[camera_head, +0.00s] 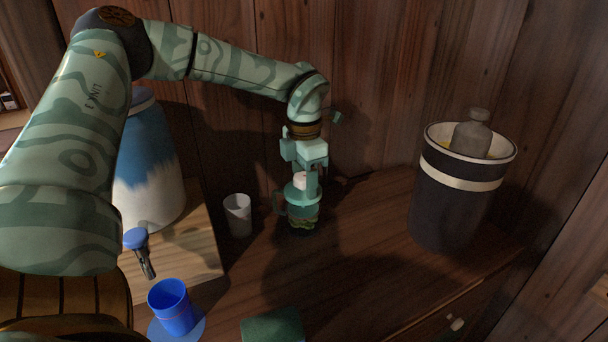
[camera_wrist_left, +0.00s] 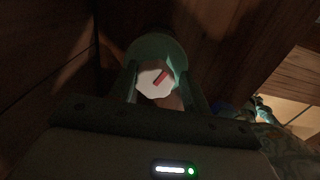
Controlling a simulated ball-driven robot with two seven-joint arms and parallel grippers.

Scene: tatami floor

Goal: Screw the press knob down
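The press is a clear jar (camera_head: 303,217) with green contents and a teal lid (camera_head: 297,195), standing on the wooden counter in the middle of the head view. Its white press knob (camera_head: 300,180) sits above the lid. In the left wrist view the knob (camera_wrist_left: 153,82) is a faceted white disc with a red mark, over the teal lid (camera_wrist_left: 150,45). My left gripper (camera_head: 304,178) points down over the press, its fingers (camera_wrist_left: 165,85) on either side of the knob. A gap shows at the right finger, so it looks open. My right gripper is out of view.
A white cup (camera_head: 238,216) stands close left of the press. A blue and white dispenser (camera_head: 150,185) with a tap is on a board at left. A blue cup (camera_head: 172,307) and green box (camera_head: 272,327) are in front. A dark crock (camera_head: 447,215) stands right.

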